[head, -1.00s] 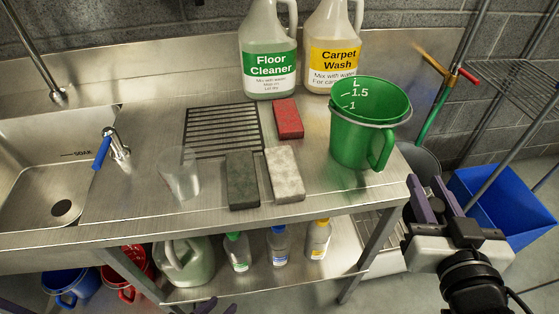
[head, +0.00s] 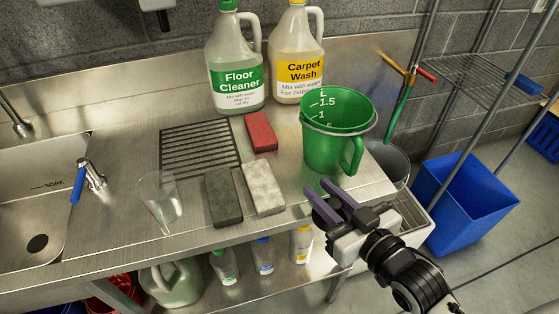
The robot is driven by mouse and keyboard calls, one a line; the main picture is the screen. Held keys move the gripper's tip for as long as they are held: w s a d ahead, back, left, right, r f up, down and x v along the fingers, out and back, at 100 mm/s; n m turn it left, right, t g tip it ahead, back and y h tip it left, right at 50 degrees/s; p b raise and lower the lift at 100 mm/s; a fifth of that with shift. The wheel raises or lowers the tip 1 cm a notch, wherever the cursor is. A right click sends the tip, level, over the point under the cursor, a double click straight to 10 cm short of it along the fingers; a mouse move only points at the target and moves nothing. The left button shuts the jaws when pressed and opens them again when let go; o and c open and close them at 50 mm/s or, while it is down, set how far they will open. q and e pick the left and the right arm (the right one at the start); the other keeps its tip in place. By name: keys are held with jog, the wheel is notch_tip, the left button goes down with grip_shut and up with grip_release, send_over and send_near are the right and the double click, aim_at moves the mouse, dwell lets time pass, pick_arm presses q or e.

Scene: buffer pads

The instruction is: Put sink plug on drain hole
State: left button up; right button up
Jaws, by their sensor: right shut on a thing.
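The drain hole (head: 38,245) is a dark round opening in the floor of the steel sink (head: 28,200) at the left of the head view, and nothing visible covers it. My right gripper (head: 318,193) has purple fingers and is over the counter's front right edge, just in front of the green jug. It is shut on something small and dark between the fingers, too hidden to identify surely. I cannot make out a sink plug elsewhere. My left gripper is not in view.
On the counter, a clear cup (head: 160,203), a dark sponge (head: 223,197), a pale sponge (head: 263,189) and a red sponge (head: 260,132) lie between gripper and sink. The green jug (head: 334,135) stands close by. A blue-handled tap (head: 87,180) rises by the sink's right rim.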

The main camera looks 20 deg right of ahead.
send_over(288, 168)
jog(key=s, duration=0.3)
jog(key=shift+w+d+r+p, duration=0.1)
jog(key=shift+w+d+p, duration=0.15)
jog(key=shift+d+p, duration=0.1)
jog(key=x, duration=0.2)
jog(key=shift+w+a+r, duration=0.15)
jog(key=shift+w+r, duration=0.1)
jog(key=shift+w, duration=0.15)
jog(key=shift+f, duration=0.85)
jog(key=shift+f, duration=0.15)
jog(key=o, duration=0.8)
